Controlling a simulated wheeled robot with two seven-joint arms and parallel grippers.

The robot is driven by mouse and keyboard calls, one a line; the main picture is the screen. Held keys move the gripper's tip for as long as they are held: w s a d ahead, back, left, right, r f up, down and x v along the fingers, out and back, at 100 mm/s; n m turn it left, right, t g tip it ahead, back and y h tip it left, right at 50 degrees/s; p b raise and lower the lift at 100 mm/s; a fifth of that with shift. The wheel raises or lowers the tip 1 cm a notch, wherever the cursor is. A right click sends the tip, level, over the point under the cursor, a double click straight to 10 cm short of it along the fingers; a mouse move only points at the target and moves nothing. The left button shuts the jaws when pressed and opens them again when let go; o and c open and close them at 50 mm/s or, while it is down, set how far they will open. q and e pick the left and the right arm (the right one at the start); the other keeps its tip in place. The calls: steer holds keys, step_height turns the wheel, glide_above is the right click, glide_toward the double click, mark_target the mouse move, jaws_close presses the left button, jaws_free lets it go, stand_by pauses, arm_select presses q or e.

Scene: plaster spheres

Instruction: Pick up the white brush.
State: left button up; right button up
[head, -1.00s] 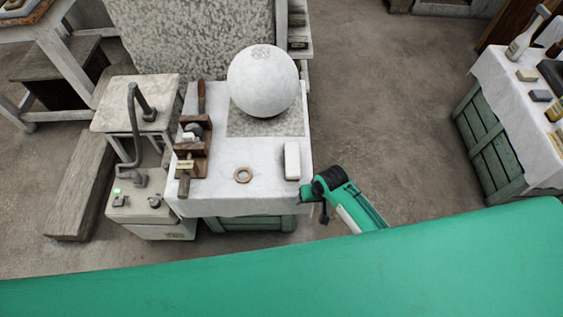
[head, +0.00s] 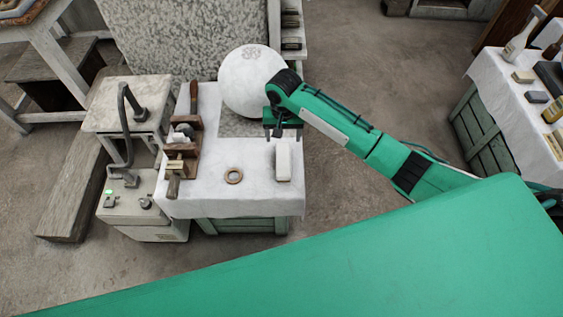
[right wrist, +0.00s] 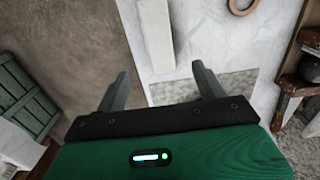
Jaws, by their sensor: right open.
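A long white block (head: 283,162), the thing on this table that best fits the white brush, lies near the right edge of the cloth-covered table (head: 215,200). Bristles cannot be made out. My right gripper (head: 282,132) is open and empty, just beyond the block's far end. In the right wrist view, the block (right wrist: 156,38) lies ahead, its near end in line with the gap between the open fingers (right wrist: 160,72). My left gripper is not in view.
A large plaster sphere (head: 250,80) stands on a grey slab behind my right gripper. A wooden ring (head: 233,176) and a wooden clamp-like tool (head: 183,140) lie left of the block. A second table (head: 500,75) at right holds bottles and blocks.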

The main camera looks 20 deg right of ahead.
glide_above(283, 158)
steer(key=f, duration=0.7)
steer(key=shift+w+d+f, duration=0.1)
steer(key=shift+w+f, duration=0.05)
steer(key=shift+w, duration=0.15)
steer(key=shift+s+f, duration=0.15)
steer(key=shift+f, duration=0.8)
steer(key=f, duration=0.3)
steer(key=shift+s+f, duration=0.25)
steer(key=shift+f, duration=0.45)
steer(key=c, duration=1.1)
steer(key=shift+r, duration=0.4)
steer(key=shift+c, duration=0.2)
arm_select(q)
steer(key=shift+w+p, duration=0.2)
steer(key=shift+p, duration=0.1)
arm_select(e)
step_height(283, 158, up, 19)
steer(key=shift+r, duration=0.15)
